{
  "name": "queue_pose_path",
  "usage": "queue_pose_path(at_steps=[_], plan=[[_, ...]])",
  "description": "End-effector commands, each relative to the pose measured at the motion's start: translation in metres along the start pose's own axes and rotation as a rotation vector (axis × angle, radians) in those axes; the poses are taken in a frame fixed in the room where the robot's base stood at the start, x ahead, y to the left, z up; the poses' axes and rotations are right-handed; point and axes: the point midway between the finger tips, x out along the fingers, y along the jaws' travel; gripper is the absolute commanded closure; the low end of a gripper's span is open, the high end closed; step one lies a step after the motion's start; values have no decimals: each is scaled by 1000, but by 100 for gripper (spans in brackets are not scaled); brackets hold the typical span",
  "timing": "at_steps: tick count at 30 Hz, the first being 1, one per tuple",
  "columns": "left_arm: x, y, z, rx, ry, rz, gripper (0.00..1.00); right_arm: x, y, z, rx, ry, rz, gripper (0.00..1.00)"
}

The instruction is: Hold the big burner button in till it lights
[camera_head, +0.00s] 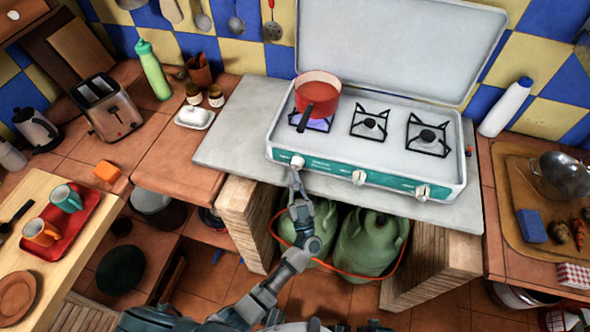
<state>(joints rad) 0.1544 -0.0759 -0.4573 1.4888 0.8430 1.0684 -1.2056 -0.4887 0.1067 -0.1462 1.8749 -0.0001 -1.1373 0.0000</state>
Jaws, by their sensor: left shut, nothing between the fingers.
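A white camping stove (282,128) with a teal front panel and a raised lid stands on the grey counter slab. Its front has a left knob (297,162), a middle knob (358,178) and a right knob (422,193). A red pot (318,88) sits on the left burner, and a blue glow, like a flame, shows beneath it (318,125). My left gripper (295,176) is shut and empty, its tips at or just below the left knob. I cannot tell whether they touch or press it. My right gripper is not in view.
Green gas bottles (368,240) stand under the slab, with an orange hose (345,273) around them. A white bottle (506,106) and a wooden board (510,190) are at the right. A toaster (107,107) and a butter dish (194,118) are at the left.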

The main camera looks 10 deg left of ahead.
Motion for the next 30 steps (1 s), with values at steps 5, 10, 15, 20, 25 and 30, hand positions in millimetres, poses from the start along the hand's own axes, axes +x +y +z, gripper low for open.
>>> queue_pose_path(at_steps=[5, 10, 15, 20, 25, 30], plan=[[0, 0, 0, 0, 0, 0, 100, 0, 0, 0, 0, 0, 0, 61], [0, 0, 0, 0, 0, 0, 100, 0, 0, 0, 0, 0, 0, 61], [-1, -1, -1, 0, -1, 0, 100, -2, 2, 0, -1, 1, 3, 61], [-5, -5, -6, 0, 0, 0, 100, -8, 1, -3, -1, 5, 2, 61], [-10, -8, -10, -1, 0, -1, 100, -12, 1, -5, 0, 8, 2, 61], [-12, -8, -8, 0, 0, -1, 100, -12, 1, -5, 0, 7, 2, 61]])
